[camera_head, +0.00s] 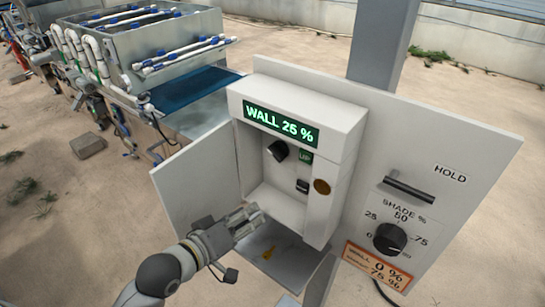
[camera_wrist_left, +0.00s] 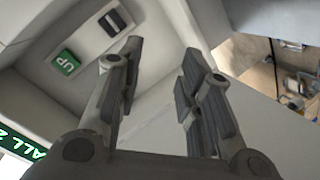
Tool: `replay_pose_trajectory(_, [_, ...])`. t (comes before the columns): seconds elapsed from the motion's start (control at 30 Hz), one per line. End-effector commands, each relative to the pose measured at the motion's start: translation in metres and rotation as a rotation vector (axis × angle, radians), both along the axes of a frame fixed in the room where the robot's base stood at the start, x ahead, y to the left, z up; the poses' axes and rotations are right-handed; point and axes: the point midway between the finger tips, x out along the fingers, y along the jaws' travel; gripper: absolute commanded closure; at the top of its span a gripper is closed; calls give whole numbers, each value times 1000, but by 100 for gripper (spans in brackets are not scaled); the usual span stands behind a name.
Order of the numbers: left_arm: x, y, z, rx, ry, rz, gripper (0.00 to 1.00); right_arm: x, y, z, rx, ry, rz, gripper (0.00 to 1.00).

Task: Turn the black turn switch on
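My right gripper is not in view.
The box door (camera_head: 200,172) stands open at left. A small black rocker (camera_head: 302,186) and brown round button (camera_head: 322,187) are inside. A display (camera_head: 280,124) reads WALL 25 %. At right are a SHADE % knob (camera_head: 390,238) and a HOLD handle (camera_head: 408,189).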

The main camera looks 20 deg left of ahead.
Motion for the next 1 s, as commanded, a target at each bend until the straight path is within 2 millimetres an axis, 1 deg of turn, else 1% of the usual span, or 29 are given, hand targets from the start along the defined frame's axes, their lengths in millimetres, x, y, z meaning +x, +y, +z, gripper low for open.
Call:
replay_pose_trajectory(0.03, [10,3,19,-78,-55,10,66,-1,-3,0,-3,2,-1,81])
replay_pose_trajectory(0.1, [19,7,41,-183,-114,21,66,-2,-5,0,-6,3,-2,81])
replay_pose_trajectory(0.2, [26,11,62,-285,-170,27,66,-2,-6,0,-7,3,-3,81])
replay_pose_trajectory(0.3, [30,14,73,-337,-198,28,66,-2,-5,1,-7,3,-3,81])
replay_pose_trajectory(0.47, [42,11,79,-356,-207,29,66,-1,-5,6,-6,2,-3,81])
replay_pose_trajectory(0.57, [56,6,80,-355,-207,29,66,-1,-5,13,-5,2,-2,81])
replay_pose_trajectory(0.8, [97,-9,80,-351,-206,29,66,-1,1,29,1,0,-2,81])
replay_pose_trajectory(0.9, [111,-15,80,-352,-207,28,66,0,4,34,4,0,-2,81])
replay_pose_trajectory(1.0, [122,-19,78,-351,-204,28,66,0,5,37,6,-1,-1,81])
